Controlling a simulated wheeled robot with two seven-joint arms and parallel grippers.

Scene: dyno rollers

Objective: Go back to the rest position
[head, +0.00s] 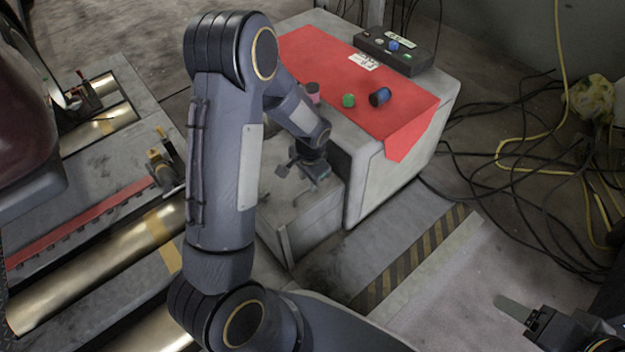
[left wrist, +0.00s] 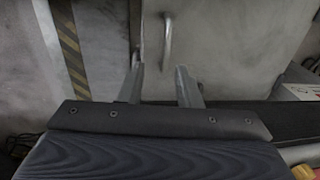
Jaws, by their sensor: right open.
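My left gripper (head: 303,176) hangs in front of the light grey cabinet, below the level of the red-covered top. In the left wrist view its two fingers (left wrist: 158,88) stand apart with nothing between them. A metal handle (left wrist: 167,40) on a pale panel shows just beyond the fingers. My left arm rises through the middle of the head view and bends down to this gripper. My right gripper (head: 516,312) is at the lower right, above the floor, open and apart from any object. Part of it is hard to make out.
On the red cloth (head: 330,62) are a green piece (head: 348,100), a dark blue cylinder (head: 379,97) and a pinkish piece (head: 313,92). A button box (head: 394,50) stands behind. Rollers (head: 110,262) lie left. Cables (head: 530,150) cover the right floor; striped floor (head: 420,255) is clear.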

